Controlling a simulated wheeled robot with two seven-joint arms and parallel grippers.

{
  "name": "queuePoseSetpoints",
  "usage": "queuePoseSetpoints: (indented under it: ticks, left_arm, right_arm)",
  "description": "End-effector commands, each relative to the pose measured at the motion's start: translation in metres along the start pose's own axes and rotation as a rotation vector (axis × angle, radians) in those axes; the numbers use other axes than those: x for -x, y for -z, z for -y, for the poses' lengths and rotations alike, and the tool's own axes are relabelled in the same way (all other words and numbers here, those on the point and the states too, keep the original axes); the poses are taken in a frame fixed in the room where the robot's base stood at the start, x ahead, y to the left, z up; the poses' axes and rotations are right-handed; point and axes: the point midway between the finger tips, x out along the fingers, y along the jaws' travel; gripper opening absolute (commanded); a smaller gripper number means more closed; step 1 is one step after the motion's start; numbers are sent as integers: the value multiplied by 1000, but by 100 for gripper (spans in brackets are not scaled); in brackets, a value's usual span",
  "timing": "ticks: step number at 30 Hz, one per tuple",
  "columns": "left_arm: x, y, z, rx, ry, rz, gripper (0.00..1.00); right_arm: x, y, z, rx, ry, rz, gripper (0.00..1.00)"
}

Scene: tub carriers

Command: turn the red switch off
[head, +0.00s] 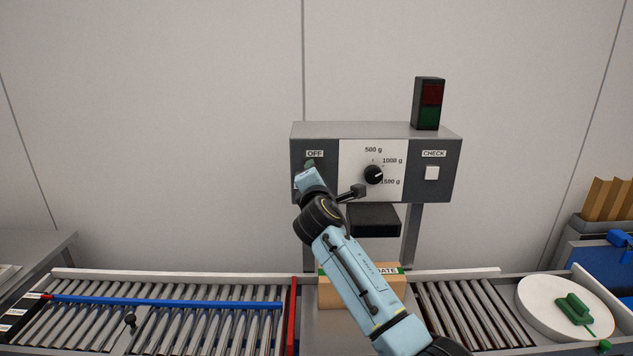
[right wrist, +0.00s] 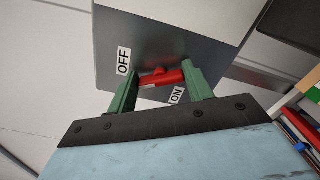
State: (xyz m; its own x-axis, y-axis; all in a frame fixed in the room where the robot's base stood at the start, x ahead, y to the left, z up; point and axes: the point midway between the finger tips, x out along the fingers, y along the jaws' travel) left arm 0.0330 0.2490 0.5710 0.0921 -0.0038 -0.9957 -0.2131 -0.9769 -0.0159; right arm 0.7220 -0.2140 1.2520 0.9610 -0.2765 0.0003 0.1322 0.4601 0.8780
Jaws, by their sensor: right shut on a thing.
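The red switch (right wrist: 163,77) sits on the grey panel (right wrist: 185,40) between the OFF label (right wrist: 124,61) and the ON label (right wrist: 177,95) in the right wrist view. My right gripper (right wrist: 162,72) is shut on it, with one green finger on each side. In the head view my right gripper (head: 309,164) is at the left part of the control box (head: 400,130), just below the OFF label (head: 315,154). The arm hides most of the switch and the ON label there. I cannot tell which end the lever rests at. My left gripper is not in view.
A dial (head: 374,174) and a white CHECK button (head: 432,173) are right of the switch. A signal light (head: 428,103) stands on top. Below are a roller conveyor (head: 200,325), a cardboard box (head: 333,293) and a white disc (head: 540,300) with a green object (head: 574,308).

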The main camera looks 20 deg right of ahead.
Motion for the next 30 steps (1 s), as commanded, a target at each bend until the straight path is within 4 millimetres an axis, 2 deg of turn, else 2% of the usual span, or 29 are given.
queuePoseSetpoints:
  ticks: [6,15,30]
  left_arm:
    - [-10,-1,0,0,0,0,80]
    - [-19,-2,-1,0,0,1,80]
    - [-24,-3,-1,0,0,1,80]
  right_arm:
    - [0,2,4,-198,2,-3,28]
    - [0,2,4,-401,2,-2,28]
    - [0,2,3,-516,2,-2,28]
